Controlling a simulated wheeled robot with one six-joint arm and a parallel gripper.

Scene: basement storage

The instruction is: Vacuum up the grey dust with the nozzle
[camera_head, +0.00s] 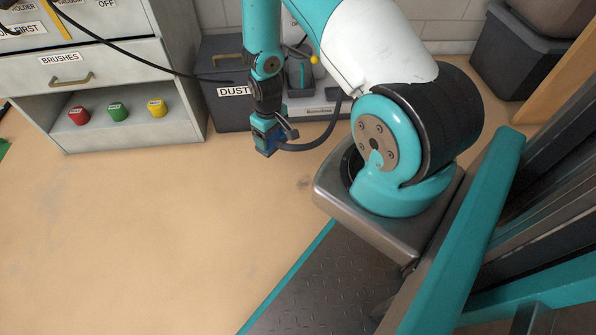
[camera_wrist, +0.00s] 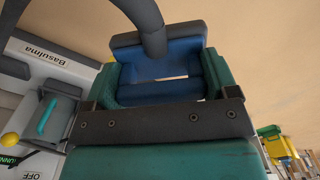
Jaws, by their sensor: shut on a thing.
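My gripper (camera_head: 266,126) hangs over the floor near the back, pointing down. In the wrist view my gripper (camera_wrist: 166,82) is shut on the blue nozzle (camera_wrist: 160,60), with a finger on each side of it. The nozzle also shows in the head view (camera_head: 264,146), with a dark hose (camera_head: 318,144) running from it to the right and up. The hose crosses the top of the wrist view too (camera_wrist: 145,22). A faint grey dust smudge (camera_head: 303,183) lies on the tan floor, to the right of and nearer than the nozzle. The nozzle is apart from it.
A grey vacuum unit (camera_head: 315,108) stands behind my gripper, beside a dark bin marked DUST (camera_head: 225,112). A cabinet (camera_head: 100,75) at the left holds a red, a green and a yellow item. A dark crate (camera_head: 515,65) stands back right. The floor at front left is clear.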

